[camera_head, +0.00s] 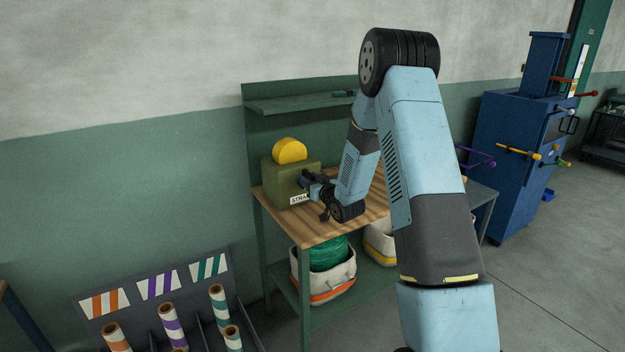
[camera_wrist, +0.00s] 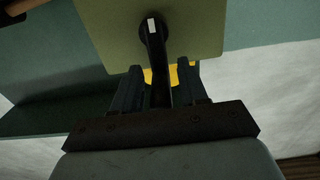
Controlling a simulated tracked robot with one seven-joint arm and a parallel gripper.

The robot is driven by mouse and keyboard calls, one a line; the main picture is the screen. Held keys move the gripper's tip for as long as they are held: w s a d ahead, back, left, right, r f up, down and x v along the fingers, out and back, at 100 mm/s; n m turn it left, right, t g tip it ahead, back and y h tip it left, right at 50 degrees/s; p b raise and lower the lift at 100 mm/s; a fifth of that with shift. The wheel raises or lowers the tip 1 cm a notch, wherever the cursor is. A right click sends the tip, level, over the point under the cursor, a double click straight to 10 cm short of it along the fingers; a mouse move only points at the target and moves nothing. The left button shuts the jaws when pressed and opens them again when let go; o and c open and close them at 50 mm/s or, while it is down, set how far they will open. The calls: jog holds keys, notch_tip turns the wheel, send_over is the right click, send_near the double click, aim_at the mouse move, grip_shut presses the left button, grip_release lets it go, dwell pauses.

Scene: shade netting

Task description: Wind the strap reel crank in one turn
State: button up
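The strap reel box (camera_head: 282,183) is olive green, with a yellow half-round reel (camera_head: 290,151) on top and a partly hidden label reading "STRA". It stands on the wooden bench top. The crank runs down between the two fingers of my gripper (camera_wrist: 161,76). The fingers are open, with a gap and yellow showing on each side of the crank. Contact is not visible.
The bench (camera_head: 312,232) has a back panel and a shelf above. White bins (camera_head: 345,275) stand beneath it, one holding green material. A rack of striped rolls (camera_head: 172,325) is at the lower left. A blue cabinet (camera_head: 505,135) with coloured handles stands at right.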

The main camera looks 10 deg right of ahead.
jog(key=shift+r, duration=0.15)
jog(key=shift+s+d, duration=0.15)
jog(key=shift+s, duration=0.25)
jog(key=v, duration=1.2)
jog(key=shift+s+d, duration=0.1)
jog(key=shift+s, duration=0.3)
